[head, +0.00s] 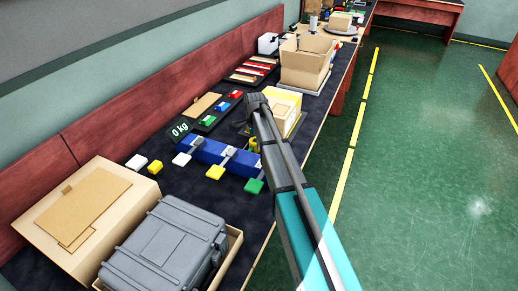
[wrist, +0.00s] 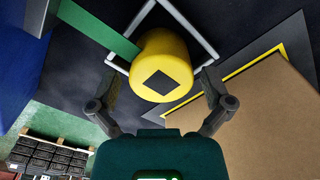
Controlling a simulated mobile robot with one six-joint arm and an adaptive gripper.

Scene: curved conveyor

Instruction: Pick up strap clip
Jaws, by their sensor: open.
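In the wrist view, a yellow rounded piece (wrist: 163,62) with a dark diamond mark lies just ahead of my gripper (wrist: 158,84). The fingers are spread, one on each side of it, with visible gaps. A green strip (wrist: 98,32) runs from the upper left to behind the yellow piece. A pale square frame (wrist: 190,30) shows behind it. Which part is the strap clip I cannot tell for sure. In the head view, a small yellow piece (head: 254,145) shows beside my arm's end; my fingers there are mostly hidden.
A blue block (head: 205,151) with white, yellow and green tabs lies just left of my arm. A cardboard box (wrist: 265,115) is close on the right in the wrist view. A grey case (head: 165,245) and an open carton (head: 305,68) stand on the bench.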

